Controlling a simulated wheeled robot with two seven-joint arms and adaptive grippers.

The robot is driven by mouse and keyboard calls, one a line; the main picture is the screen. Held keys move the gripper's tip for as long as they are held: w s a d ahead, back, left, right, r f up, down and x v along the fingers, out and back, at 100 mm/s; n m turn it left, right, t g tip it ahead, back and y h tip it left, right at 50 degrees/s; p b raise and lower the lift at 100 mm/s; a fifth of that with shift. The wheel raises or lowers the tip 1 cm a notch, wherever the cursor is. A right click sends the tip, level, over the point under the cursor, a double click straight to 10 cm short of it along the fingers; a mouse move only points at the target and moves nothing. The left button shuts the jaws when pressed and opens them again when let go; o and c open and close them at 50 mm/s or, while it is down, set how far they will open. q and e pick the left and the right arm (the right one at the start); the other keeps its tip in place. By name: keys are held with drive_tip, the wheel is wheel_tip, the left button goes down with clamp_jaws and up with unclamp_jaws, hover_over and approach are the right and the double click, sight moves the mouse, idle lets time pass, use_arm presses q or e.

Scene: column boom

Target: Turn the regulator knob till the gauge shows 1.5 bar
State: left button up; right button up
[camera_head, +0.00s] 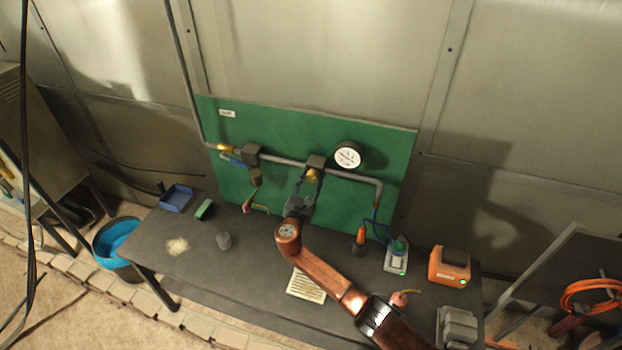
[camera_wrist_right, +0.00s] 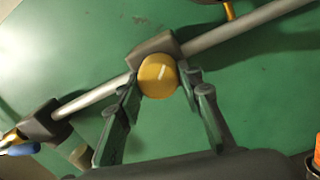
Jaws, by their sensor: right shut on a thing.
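The regulator knob (camera_head: 313,175) is a round brass-yellow knob on a dark block in the pipe run on the green board (camera_head: 230,115). In the right wrist view the knob (camera_wrist_right: 158,76) shows a pale mark on its face. My right gripper (camera_wrist_right: 158,84) has its two fingers on either side of the knob and is shut on it. In the head view the right gripper (camera_head: 306,188) reaches up to the knob from below. The pressure gauge (camera_head: 348,156) is a white dial to the right of the knob; its reading is too small to tell. My left gripper is not in view.
A dark table (camera_head: 262,262) stands below the board. A blue bucket (camera_head: 116,246) stands left.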

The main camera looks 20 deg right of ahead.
drive_tip(key=shift+f+n, duration=0.2)
drive_tip(key=shift+n, duration=0.1)
drive_tip(key=o, duration=1.2)
drive_tip(key=shift+r, duration=0.1)
drive_tip(key=shift+c, duration=0.2)
drive_tip(key=v, duration=1.2)
drive_tip(key=shift+s+d, duration=0.1)
